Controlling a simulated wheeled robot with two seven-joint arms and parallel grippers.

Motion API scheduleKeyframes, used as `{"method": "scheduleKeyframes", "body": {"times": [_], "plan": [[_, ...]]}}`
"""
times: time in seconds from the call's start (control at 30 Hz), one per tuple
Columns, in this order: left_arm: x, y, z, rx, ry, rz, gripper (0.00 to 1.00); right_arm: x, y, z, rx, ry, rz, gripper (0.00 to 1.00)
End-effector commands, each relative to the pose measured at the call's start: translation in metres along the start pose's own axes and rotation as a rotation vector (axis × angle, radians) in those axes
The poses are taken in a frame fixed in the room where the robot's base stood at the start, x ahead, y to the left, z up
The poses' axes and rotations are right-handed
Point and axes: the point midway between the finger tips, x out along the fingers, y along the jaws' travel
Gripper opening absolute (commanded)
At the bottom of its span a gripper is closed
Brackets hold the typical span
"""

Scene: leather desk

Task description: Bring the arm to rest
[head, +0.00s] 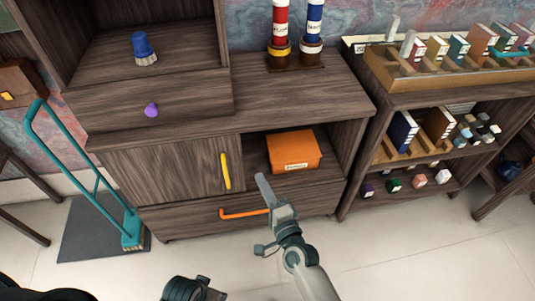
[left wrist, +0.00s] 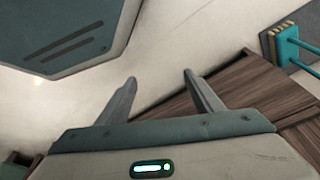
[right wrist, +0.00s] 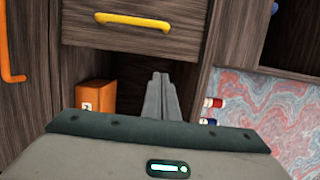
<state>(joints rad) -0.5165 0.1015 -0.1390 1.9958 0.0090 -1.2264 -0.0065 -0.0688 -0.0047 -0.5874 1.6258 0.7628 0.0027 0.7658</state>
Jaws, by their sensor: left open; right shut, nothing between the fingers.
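My right gripper (head: 262,178) is in front of the wooden cabinet (head: 160,165), before the open compartment with the orange box (head: 294,151). In the right wrist view its fingers (right wrist: 160,75) are together with nothing between them. The orange box (right wrist: 94,95) shows to the left of them, apart. My left gripper (left wrist: 160,76) shows in the left wrist view with its fingers apart and empty, above the pale floor and beside dark wood. I cannot make out its fingers in the head view.
The cabinet has a yellow handle (head: 225,171) and an orange handle (head: 243,213). A teal-handled broom (head: 131,228) stands at left on a dark mat (head: 85,228). A shelf (head: 425,85) with books is at right. The tiled floor (head: 420,255) in front is clear.

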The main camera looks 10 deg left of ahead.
Motion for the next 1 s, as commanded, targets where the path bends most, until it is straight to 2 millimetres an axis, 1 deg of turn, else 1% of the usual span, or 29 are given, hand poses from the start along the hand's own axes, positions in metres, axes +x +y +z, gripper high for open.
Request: {"method": "scheduleKeyframes", "body": {"times": [0.23,0.33,0.37,0.47,0.57,0.6,0.67,0.7,0.77,0.8,0.87,0.9,0.97,1.0], "plan": [[-0.001,0.000,-0.002,-0.001,0.005,0.000,0.60,-0.001,0.002,-0.001,-0.008,0.001,0.006,0.00],[0.002,0.001,-0.002,0.000,0.010,0.001,0.60,-0.006,0.012,-0.004,-0.046,0.003,0.035,0.00],[0.004,0.001,-0.002,0.000,0.012,0.002,0.60,-0.008,0.018,-0.006,-0.065,0.005,0.049,0.00],[0.012,0.003,-0.004,0.001,0.027,0.004,0.60,-0.022,0.042,-0.013,-0.158,0.004,0.117,0.00],[0.024,0.005,-0.006,0.003,0.048,0.007,0.60,-0.044,0.079,-0.024,-0.290,-0.005,0.220,0.00],[0.029,0.006,-0.006,0.003,0.059,0.008,0.60,-0.056,0.096,-0.029,-0.351,-0.014,0.268,0.00],[0.038,0.008,-0.006,0.004,0.075,0.010,0.60,-0.078,0.123,-0.037,-0.446,-0.033,0.347,0.00],[0.044,0.009,-0.007,0.005,0.088,0.012,0.60,-0.094,0.141,-0.042,-0.511,-0.051,0.403,0.00],[0.052,0.011,-0.006,0.006,0.105,0.014,0.60,-0.121,0.168,-0.050,-0.605,-0.083,0.486,0.00],[0.057,0.013,-0.005,0.007,0.116,0.016,0.60,-0.139,0.184,-0.055,-0.666,-0.108,0.539,0.00],[0.064,0.015,-0.004,0.008,0.134,0.018,0.60,-0.168,0.208,-0.061,-0.750,-0.151,0.619,0.00],[0.068,0.016,-0.003,0.009,0.146,0.019,0.60,-0.188,0.223,-0.066,-0.804,-0.183,0.671,0.00],[0.074,0.017,-0.001,0.010,0.162,0.021,0.60,-0.220,0.243,-0.072,-0.879,-0.235,0.746,0.00],[0.077,0.018,0.001,0.011,0.173,0.023,0.60,-0.242,0.256,-0.075,-0.927,-0.273,0.795,0.00]]}}
